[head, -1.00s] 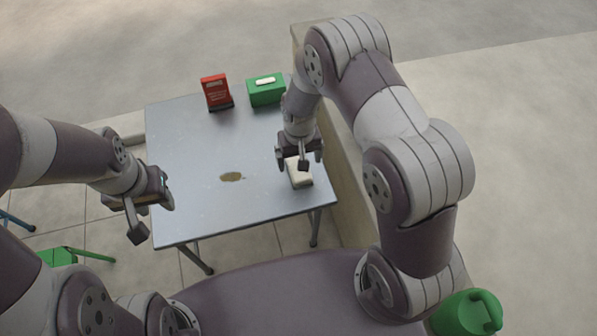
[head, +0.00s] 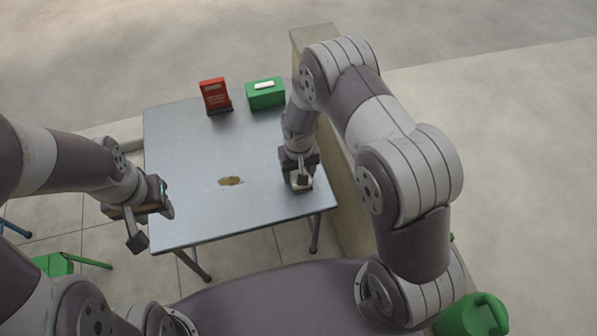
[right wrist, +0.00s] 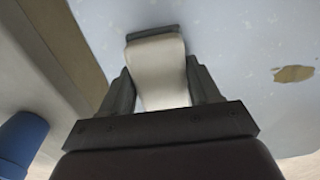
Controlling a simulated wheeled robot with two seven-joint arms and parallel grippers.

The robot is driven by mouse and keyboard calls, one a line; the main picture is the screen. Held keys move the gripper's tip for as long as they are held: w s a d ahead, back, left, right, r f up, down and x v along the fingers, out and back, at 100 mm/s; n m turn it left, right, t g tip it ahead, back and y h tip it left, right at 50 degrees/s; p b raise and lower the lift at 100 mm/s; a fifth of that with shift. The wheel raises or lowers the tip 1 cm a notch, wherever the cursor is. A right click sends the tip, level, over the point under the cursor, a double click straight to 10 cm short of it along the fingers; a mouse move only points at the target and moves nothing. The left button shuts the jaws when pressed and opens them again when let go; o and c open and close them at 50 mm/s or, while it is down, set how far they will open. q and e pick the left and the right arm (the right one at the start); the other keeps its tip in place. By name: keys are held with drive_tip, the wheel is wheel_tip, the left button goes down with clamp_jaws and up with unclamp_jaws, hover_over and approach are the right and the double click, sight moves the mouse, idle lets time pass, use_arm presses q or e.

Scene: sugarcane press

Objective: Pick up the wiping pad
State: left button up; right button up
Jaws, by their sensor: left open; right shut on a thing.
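The wiping pad is a cream-white block with a dark strip at its far end. It fills the space between the fingers in the right wrist view (right wrist: 158,72). In the head view it is mostly hidden under my right gripper (head: 299,184), at the right side of the table. My right gripper is shut on the pad, low at the tabletop; I cannot tell whether the pad is clear of the surface. My left gripper (head: 152,215) is open and empty, beyond the table's left edge.
A brown stain (head: 231,181) lies on the grey metal table (head: 190,150). A red card stand (head: 214,95) and a green box (head: 266,93) stand at the back. A low wall (head: 345,195) runs along the right edge. The table's middle is otherwise clear.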

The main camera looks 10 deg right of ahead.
wheel_tip(320, 180, up, 4)
drive_tip(key=shift+r+p, duration=0.15)
drive_tip(key=shift+p, duration=0.7)
drive_tip(key=s+d+r+p, duration=0.3)
drive_tip(key=s+r, duration=0.3)
drive_tip(key=s, duration=0.5)
drive_tip(key=shift+d+r, duration=0.35)
drive_tip(key=shift+d, duration=0.05)
